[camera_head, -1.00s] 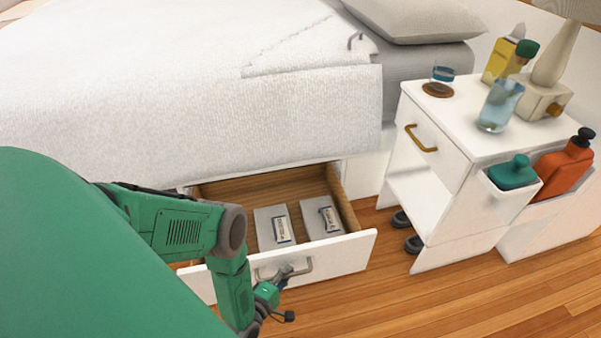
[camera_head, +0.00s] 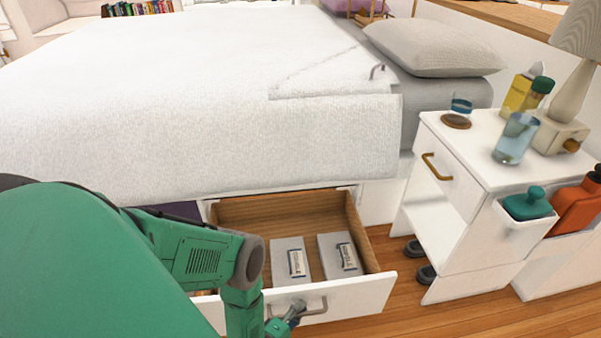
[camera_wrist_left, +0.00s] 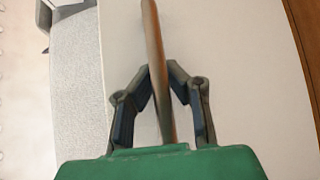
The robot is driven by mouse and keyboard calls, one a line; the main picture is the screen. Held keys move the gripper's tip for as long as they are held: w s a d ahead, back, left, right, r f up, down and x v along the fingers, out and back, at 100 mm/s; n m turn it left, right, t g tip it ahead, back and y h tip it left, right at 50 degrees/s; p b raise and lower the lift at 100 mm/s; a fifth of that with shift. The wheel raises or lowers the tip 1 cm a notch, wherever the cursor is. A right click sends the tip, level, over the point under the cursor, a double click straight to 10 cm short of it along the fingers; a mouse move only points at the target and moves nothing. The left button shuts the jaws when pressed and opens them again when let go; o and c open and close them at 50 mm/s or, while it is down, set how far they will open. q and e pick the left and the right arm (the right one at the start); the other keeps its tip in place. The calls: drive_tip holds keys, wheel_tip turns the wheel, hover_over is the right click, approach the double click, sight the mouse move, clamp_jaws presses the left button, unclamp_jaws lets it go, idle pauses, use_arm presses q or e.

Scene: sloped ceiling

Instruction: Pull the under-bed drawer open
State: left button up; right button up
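The under-bed drawer (camera_head: 350,297) stands out from under the bed, its wooden inside showing. Two grey boxes with labels, a left one (camera_head: 283,268) and a right one (camera_head: 331,264), lie in it. A metal bar handle (camera_head: 318,311) is on its white front. My left gripper (camera_head: 290,317) is at the handle, partly cut off by the picture's lower edge. In the left wrist view, the fingers (camera_wrist_left: 160,72) close in from both sides on the handle bar (camera_wrist_left: 152,30), with the white drawer front behind. My right gripper is not in view.
The bed (camera_head: 200,100) with its white cover is above the drawer.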

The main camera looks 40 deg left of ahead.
use_arm(q)
drive_tip(key=o, duration=0.3)
drive_tip(key=shift+s+d, duration=0.1)
drive_tip(key=shift+d, duration=0.1)
drive_tip(key=shift+r, duration=0.15)
